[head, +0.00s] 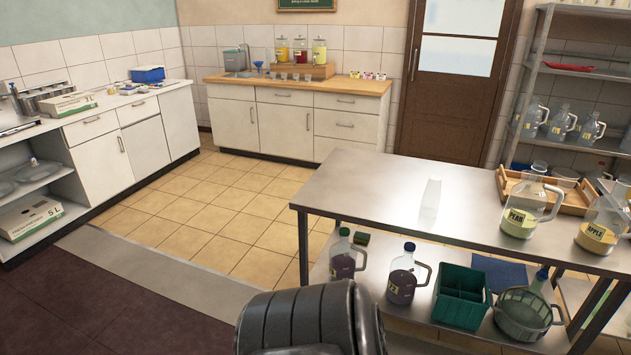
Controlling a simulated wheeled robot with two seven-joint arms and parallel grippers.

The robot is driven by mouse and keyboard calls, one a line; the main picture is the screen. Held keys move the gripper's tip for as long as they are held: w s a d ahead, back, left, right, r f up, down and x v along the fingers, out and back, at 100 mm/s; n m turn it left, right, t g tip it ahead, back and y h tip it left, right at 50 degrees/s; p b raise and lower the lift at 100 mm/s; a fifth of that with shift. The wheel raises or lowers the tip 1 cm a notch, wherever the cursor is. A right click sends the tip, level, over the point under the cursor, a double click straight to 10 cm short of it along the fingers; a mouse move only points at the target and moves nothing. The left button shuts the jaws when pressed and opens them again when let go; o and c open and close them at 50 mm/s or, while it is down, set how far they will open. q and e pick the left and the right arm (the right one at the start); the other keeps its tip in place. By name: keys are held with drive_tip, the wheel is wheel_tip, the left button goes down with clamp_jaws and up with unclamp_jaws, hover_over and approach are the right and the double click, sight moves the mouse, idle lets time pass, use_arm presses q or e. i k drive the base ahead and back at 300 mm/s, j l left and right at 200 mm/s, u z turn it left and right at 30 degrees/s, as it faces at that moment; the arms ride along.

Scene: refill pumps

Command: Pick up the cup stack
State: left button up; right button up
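A tall, pale, see-through shape (430,200) stands on the bare middle of the steel table (365,190). It looks like a stack of clear cups, but single cups cannot be made out. Several small clear cups (283,77) stand apart in a row on the wooden counter at the back, in front of the dispensers. Neither of my grippers shows; only a dark rounded part of my own arm is at the bottom middle, and nothing visible touches the pale shape.
A PEAR jug (522,208) and an APPLE jug (597,230) stand at the table's right, by a wooden tray (572,203). The lower shelf holds jugs (403,278), a green caddy (460,297) and a basket (523,318). Tiled floor (225,210) is clear.

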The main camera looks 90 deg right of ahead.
sight(431, 199)
drive_tip(key=z, duration=3.5)
drive_tip(key=u, duration=0.7)
drive_tip(key=l+u, duration=0.1)
drive_tip(key=u, duration=0.55)
drive_tip(key=i+l+u, duration=0.1)
drive_tip(key=u, duration=1.25)
drive_tip(key=l+u, duration=0.15)
drive_tip(key=u, duration=1.2)
drive_tip(key=k+u, duration=0.1)
drive_tip(key=u, duration=1.25)
drive_tip(key=z, duration=1.1)
drive_tip(key=k+l, duration=0.05)
